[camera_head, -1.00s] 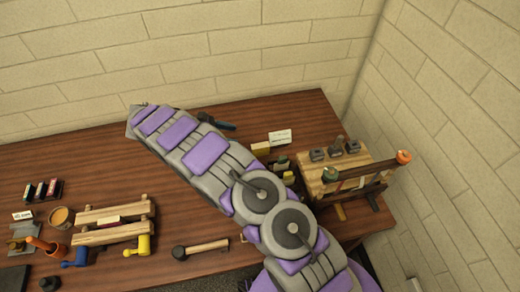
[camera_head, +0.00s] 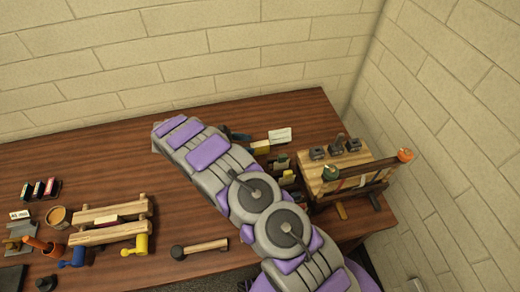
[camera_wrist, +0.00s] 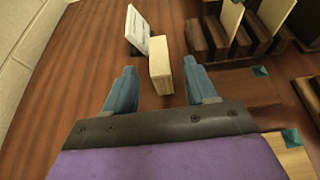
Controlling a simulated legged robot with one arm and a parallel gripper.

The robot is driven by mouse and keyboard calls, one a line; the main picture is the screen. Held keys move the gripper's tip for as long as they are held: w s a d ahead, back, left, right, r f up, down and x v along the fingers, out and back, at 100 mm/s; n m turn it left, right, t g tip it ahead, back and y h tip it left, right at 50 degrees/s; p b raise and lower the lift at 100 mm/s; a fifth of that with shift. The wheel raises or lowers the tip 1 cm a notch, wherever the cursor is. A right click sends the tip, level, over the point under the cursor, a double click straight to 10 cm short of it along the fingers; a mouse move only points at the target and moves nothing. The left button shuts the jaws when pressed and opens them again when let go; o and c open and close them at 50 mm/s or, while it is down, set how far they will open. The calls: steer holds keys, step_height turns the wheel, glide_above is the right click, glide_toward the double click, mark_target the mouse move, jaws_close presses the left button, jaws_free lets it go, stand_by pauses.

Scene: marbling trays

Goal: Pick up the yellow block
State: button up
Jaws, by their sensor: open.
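The yellow block (camera_head: 261,147) stands on the wooden table beside a white card (camera_head: 280,135), to the right of my arm's end in the head view. In the wrist view the pale yellow block (camera_wrist: 160,62) stands upright ahead, between the lines of the two blue fingers. My gripper (camera_wrist: 158,74) is open, with nothing held. The block looks nearer the right fingertip than the left; I cannot tell whether they touch. In the head view my gripper (camera_head: 238,136) is mostly hidden behind my arm, just left of the block.
A slotted dark rack (camera_wrist: 235,42) stands right of the block in the wrist view. A wooden stand (camera_head: 318,180) with metal pieces is at the table's right end. A mallet (camera_head: 205,246) and a wooden frame (camera_head: 110,235) lie front left. The back left table is clear.

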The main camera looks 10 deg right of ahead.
mark_target(257, 144)
steer(key=b+x, duration=0.1)
steer(key=x, duration=0.6)
steer(key=shift+w+d+f, duration=0.1)
steer(key=c, duration=0.4)
jaws_close()
